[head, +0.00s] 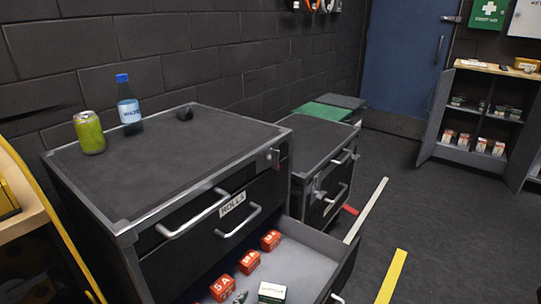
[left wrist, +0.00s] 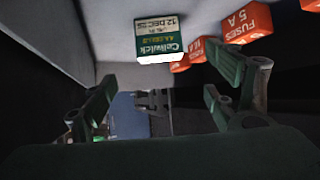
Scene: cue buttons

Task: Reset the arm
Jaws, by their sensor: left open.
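My left gripper (left wrist: 160,92) shows in the left wrist view with its two green-grey fingers spread apart and nothing between them. Beyond the fingers is a green-and-white Cellwick box (left wrist: 168,36), its print upside down. Beside it are red fuse boxes, one marked 5 A (left wrist: 240,24). In the head view, the open drawer (head: 318,252) holds several red boxes (head: 249,262) and a green-and-white box (head: 272,292). I cannot clearly make out my left gripper in the head view. My right gripper is in neither view.
An open shelf cupboard (head: 490,72) is at right. The floor between is clear.

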